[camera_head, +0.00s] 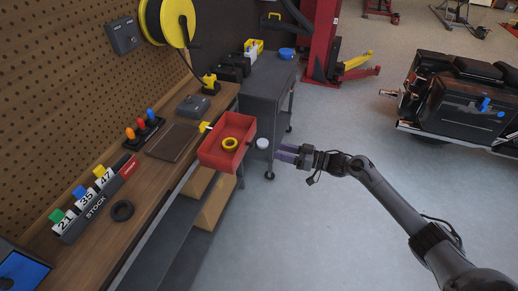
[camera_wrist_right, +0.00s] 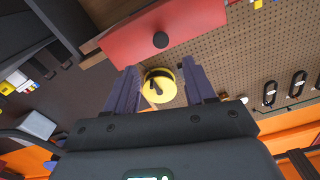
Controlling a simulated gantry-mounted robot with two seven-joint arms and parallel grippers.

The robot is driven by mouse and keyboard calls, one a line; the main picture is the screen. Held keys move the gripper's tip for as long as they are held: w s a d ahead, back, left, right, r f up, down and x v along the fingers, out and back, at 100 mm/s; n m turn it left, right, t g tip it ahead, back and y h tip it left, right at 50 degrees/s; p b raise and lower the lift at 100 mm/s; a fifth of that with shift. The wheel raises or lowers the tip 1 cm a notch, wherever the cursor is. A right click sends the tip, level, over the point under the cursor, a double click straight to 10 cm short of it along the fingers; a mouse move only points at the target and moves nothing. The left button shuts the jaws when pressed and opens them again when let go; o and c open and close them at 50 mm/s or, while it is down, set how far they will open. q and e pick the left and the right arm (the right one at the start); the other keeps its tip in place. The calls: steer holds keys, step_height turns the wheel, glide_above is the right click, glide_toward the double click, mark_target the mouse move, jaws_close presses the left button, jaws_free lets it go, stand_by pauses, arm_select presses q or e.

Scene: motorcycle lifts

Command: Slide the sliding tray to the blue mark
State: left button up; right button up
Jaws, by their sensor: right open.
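I cannot make out a blue mark near the tray. My left gripper is out of view.
A dark grey cart (camera_head: 262,85) stands close behind the tray. The workbench (camera_head: 150,190) holds a stock rack and a dark ring. Open floor lies to the right, with a motorcycle (camera_head: 460,95) farther off.

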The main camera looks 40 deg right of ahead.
mark_target(254, 145)
steer(key=b+x, duration=0.2)
steer(key=x, duration=0.6)
steer(key=shift+s+f, duration=0.1)
steer(key=shift+x, duration=0.75)
steer(key=shift+s, duration=0.1)
jaws_close()
